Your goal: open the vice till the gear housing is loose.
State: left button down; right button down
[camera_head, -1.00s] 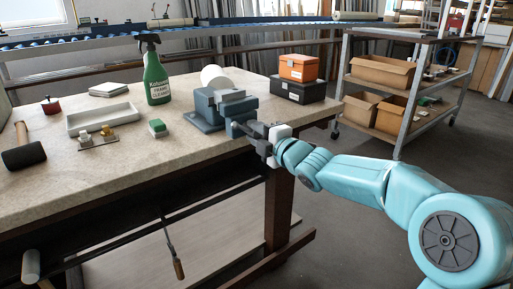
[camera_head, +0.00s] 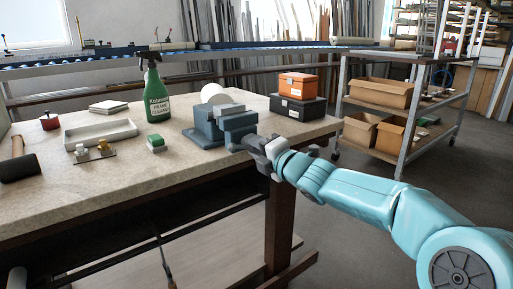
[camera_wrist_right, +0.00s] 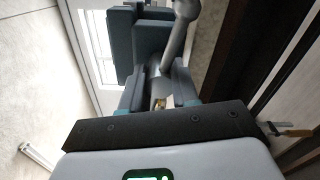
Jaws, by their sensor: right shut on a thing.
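The blue-grey vice (camera_head: 209,132) stands near the front right edge of the workbench. A pale round thing (camera_head: 213,91) shows behind its jaws; it may be the gear housing, but the vice hides most of it and I cannot tell how firmly it is held. My right gripper (camera_head: 262,148) is at the front of the vice, shut on the vice handle. The exact grip is partly hidden. My left gripper is not in view.
An orange box (camera_head: 297,86) on a black case (camera_head: 298,106) is to the right. A mallet (camera_head: 20,167) lies far left.

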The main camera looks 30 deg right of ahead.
jog(key=shift+r, duration=0.3)
jog(key=c, duration=1)
grip_release()
jog(key=shift+w+f, duration=0.1)
jog(key=shift+w, duration=0.05)
jog(key=shift+o, duration=0.8)
jog(key=shift+w+f, duration=0.1)
jog(key=shift+f, duration=0.05)
jog(key=shift+s, duration=0.2)
jog(key=s+d+p, duration=0.1)
jog(key=s, duration=1.5)
jog(key=shift+d, duration=0.15)
jog(key=shift+s, duration=0.1)
